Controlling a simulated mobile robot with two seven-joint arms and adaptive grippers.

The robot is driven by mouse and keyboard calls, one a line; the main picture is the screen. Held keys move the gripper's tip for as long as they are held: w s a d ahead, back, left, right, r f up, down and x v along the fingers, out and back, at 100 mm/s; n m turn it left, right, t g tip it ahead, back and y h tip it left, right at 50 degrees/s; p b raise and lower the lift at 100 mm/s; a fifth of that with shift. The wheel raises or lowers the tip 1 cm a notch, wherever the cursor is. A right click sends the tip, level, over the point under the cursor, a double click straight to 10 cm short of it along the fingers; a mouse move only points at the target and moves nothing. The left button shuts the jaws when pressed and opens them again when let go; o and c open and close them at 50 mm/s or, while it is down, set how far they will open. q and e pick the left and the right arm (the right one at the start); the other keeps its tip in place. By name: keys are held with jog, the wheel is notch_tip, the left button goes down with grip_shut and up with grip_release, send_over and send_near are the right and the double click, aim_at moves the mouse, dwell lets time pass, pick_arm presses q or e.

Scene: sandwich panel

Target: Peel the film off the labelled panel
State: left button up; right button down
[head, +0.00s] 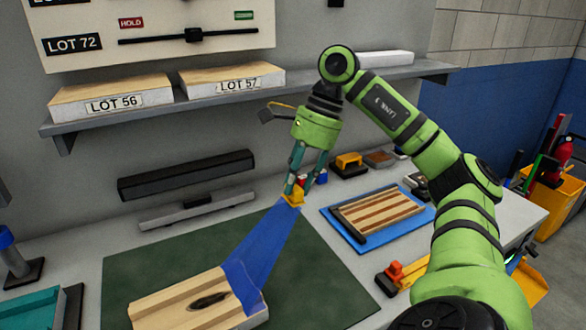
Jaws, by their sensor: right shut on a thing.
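A light wood-faced panel (180,305) lies on the dark green mat (130,270), with a dark oval mark on its face. Blue film (265,252) covers a strip near the panel's right end and rises as a taut band, up and to the right. The band narrows to a yellow tab (291,200) at its top. My right gripper (293,192) is shut on this tab, well above the mat. The film's lower end still meets the panel. No lot label is readable on this panel. My left gripper is not in view.
Blocks marked LOT 56 (112,98) and LOT 57 (232,82) sit on the wall shelf (160,113). A board above reads LOT 72 (73,44). A striped wooden board (378,213) lies on a blue mat (417,217) to the right. Orange-and-yellow tools (403,274) lie near the front.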

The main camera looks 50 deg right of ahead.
jog(key=s+d+r+p, duration=0.2)
jog(key=d+r+p, duration=0.1)
jog(key=d, duration=0.5)
jog(key=shift+s+d+r+p, duration=0.25)
jog(key=shift+s+r+p, duration=0.15)
jog(key=shift+r, duration=0.45)
